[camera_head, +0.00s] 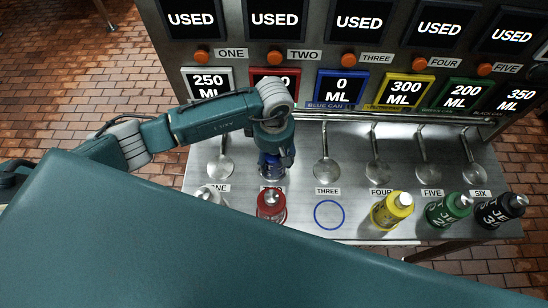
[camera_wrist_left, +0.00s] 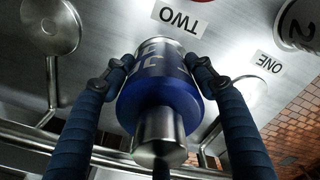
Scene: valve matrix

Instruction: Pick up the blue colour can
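My right gripper is not in view.
A yellow can (camera_head: 391,211), a green can (camera_head: 446,211) and a black can (camera_head: 499,210) stand to the right. Round metal paddles (camera_head: 327,170) line the table's back. The panel with screens and orange buttons (camera_head: 348,60) rises behind.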

